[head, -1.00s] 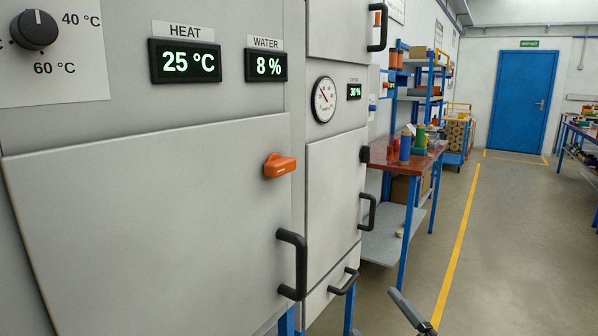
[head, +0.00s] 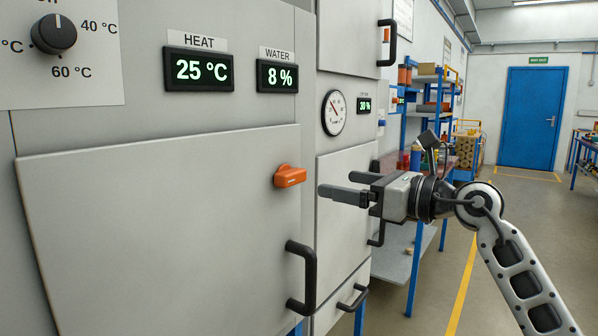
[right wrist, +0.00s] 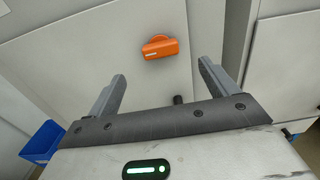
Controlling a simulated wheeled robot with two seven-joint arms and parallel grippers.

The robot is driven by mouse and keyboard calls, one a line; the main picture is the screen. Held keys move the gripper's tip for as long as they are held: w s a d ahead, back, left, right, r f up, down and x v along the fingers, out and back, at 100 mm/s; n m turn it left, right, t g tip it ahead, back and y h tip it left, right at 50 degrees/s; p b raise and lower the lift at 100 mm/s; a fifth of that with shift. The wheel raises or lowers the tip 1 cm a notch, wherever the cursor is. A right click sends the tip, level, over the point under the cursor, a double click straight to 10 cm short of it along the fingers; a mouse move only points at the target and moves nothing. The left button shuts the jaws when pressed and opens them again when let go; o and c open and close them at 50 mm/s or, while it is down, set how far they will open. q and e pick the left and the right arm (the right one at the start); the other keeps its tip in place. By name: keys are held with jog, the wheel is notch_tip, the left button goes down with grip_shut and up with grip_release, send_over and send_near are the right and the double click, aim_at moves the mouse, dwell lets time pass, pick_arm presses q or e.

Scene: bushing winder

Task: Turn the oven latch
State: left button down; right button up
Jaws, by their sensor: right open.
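The orange oven latch (head: 290,176) is on the right edge of the large grey oven door (head: 150,230), above the door's black handle (head: 302,275). The latch lies roughly horizontal. My right gripper (head: 335,190) is open and empty, just right of the latch, its fingers pointing left toward it without touching. In the right wrist view, the latch (right wrist: 160,46) shows ahead, between and beyond the two finger tips (right wrist: 161,70). My left gripper is not in view.
A second grey cabinet with a round gauge (head: 334,112) stands right of the oven, behind my right gripper. A blue-framed table and shelf (head: 426,110) stand beyond it. The floor on the right is open, up to a blue door (head: 529,117). A blue bin (right wrist: 43,146) shows in the right wrist view.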

aim_at(297, 175)
jog(key=p+x, duration=0.2)
jog(key=x, duration=0.8)
jog(key=shift+w+a, duration=0.2)
jog(key=shift+a, duration=0.1)
jog(key=c, duration=1)
